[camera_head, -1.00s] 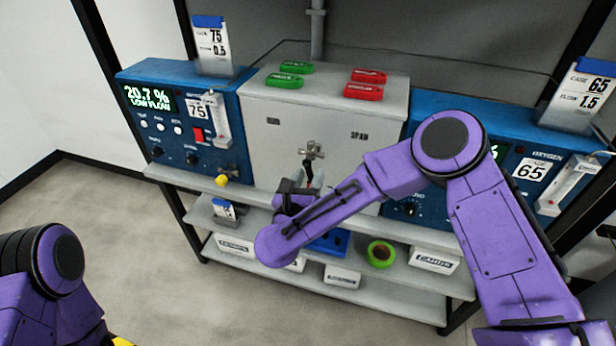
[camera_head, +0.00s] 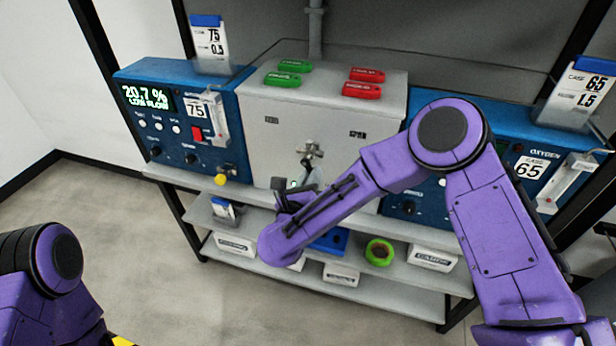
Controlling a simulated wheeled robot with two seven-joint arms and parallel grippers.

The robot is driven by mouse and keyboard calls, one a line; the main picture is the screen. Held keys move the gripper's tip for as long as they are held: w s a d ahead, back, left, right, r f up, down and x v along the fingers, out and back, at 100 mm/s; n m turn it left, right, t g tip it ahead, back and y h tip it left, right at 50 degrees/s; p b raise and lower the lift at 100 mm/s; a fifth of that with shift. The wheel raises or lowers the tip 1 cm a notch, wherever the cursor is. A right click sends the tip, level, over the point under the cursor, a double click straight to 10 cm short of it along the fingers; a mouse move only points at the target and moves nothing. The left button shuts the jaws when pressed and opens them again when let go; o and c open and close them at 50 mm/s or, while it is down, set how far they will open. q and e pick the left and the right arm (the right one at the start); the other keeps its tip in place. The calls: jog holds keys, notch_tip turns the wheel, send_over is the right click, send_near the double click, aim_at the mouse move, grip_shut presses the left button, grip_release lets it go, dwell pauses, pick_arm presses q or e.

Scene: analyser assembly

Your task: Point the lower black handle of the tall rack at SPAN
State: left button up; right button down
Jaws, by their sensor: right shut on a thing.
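The grey panel (camera_head: 262,150) in the middle of the rack carries a metal valve (camera_head: 312,164) with a small black handle (camera_head: 313,150). The word SPAN (camera_head: 358,134) is printed to the upper right of the valve, and a smaller label (camera_head: 271,120) is at the upper left. My right gripper (camera_head: 304,183) is at the valve, just below it, and is shut on the black handle; its fingertips are small and partly hidden by my own wrist. The handle's exact direction is hard to tell. My left arm shows at the lower left; its gripper is out of view.
Blue analysers stand left (camera_head: 180,90) and right (camera_head: 425,100) of the panel. Green tags (camera_head: 283,80) and red tags (camera_head: 362,90) lie on top of it. Floor at left is clear.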

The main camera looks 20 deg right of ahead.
jog(key=shift+s+d+r+n+p, duration=0.2)
jog(key=shift+r+n+p, duration=0.35)
jog(key=shift+n, duration=1.4)
jog(key=shift+s+d+r+n+p, duration=0.2)
jog(key=shift+r+n+p, duration=0.3)
jog(key=shift+n, duration=1.5)
jog(key=shift+s+d+r+n+p, duration=0.1)
jog(key=shift+d+r+n+p, duration=0.45)
jog(key=shift+n, duration=1.4)
jog(key=shift+a+f, duration=0.1)
jog(key=shift+a, duration=0.15)
jog(key=c, duration=1.1)
grip_release()
